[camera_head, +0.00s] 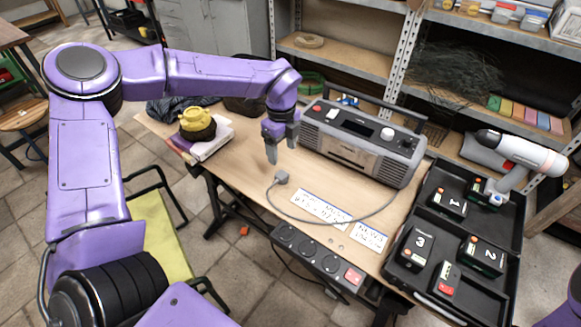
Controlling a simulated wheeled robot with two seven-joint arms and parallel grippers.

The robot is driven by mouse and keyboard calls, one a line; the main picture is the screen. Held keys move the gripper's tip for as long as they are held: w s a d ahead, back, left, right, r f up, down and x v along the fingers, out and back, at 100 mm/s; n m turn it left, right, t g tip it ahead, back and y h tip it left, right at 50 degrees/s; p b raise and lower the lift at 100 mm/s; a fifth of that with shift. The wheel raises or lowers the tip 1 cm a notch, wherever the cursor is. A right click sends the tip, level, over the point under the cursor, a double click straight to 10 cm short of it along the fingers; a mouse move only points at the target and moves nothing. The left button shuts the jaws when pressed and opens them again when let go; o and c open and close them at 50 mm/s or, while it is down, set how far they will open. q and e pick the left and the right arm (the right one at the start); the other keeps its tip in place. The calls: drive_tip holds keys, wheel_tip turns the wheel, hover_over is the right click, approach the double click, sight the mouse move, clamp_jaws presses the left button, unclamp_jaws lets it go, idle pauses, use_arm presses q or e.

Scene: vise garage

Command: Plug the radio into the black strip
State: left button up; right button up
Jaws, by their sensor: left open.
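A grey radio (362,138) with a handle stands on the wooden table. Its grey plug (282,177) lies on the tabletop near the front edge, with the cord (345,222) curving right and back toward the radio. The black strip (315,257) is at the table's front edge, with several round sockets and a red switch (352,276) at its right end. My left gripper (281,150) is open and empty, pointing down above the table, behind the plug and left of the radio. Of my right arm only a purple part shows at the lower right corner; its gripper is out of view.
White labels (320,205) lie between plug and strip. An open black case (462,235) with numbered batteries and a white drill (520,152) are on the right. A yellow-seated chair (160,240) stands in front.

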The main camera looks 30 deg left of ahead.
use_arm(q)
hover_over(283, 175)
drive_tip(key=f, duration=0.4)
drive_tip(key=shift+a+f, duration=0.1)
drive_tip(key=shift+a, duration=0.1)
drive_tip(key=shift+f, duration=0.4)
drive_tip(key=shift+f, duration=0.1)
drive_tip(key=f, duration=0.2)
drive_tip(key=f+p, duration=0.1)
drive_tip(key=f, duration=0.2)
drive_tip(key=shift+w+d, duration=0.1)
drive_tip(key=shift+d, duration=0.1)
drive_tip(key=c, duration=1)
